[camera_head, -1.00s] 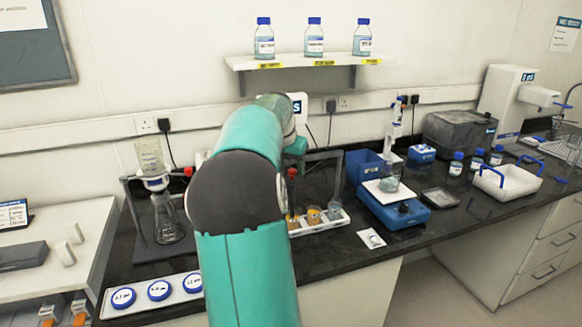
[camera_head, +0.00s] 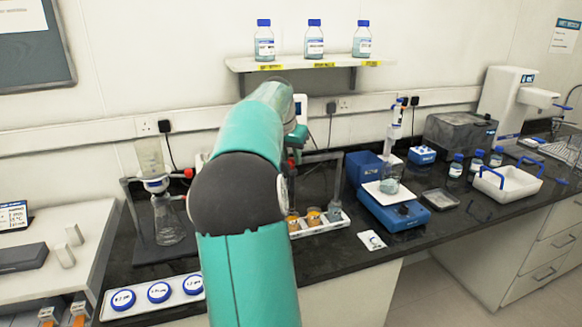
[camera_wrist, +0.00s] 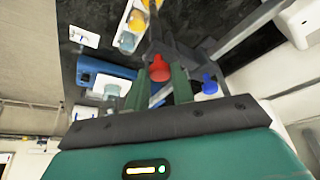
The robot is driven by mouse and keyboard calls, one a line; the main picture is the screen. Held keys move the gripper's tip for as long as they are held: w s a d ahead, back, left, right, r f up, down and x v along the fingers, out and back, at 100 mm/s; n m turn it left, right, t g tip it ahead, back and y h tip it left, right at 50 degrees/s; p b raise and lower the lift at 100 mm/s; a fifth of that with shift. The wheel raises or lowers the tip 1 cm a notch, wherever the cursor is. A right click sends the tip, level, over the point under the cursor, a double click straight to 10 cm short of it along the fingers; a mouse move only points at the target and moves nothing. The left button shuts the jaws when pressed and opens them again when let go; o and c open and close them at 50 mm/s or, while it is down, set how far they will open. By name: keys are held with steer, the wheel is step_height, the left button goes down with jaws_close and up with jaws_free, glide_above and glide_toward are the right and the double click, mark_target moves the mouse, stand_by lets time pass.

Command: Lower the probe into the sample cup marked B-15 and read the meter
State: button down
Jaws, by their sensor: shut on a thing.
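My gripper (camera_wrist: 163,88) is shut on a red-topped probe (camera_wrist: 159,69), as the wrist view shows. In the head view my arm hides most of the gripper and probe; a bit of red shows beside the arm. The white cup tray (camera_head: 322,228) stands on the bench below and right of my arm. It holds two orange cups (camera_head: 313,216) and a greyish cup (camera_head: 335,212); they also show at the top of the wrist view (camera_wrist: 138,21). I cannot read which is B-15. A white unit with a dark screen (camera_head: 299,107), possibly the meter, is mostly hidden behind my arm.
A blue balance (camera_head: 395,215) with a beaker stands right of the tray. A flask (camera_head: 167,222) on a stand is at left. A white strip with blue round lids (camera_head: 158,291) lies at front left. A small white card (camera_head: 372,240) lies by the bench edge.

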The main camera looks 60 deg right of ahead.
steer(key=shift+r, duration=1.15)
steer(key=c, duration=1.2)
jaws_free()
steer(key=shift+r, duration=0.1)
steer(key=shift+o, duration=0.2)
steer(key=v, duration=1.3)
steer(key=shift+a+r, duration=0.15)
steer(key=shift+r, duration=0.05)
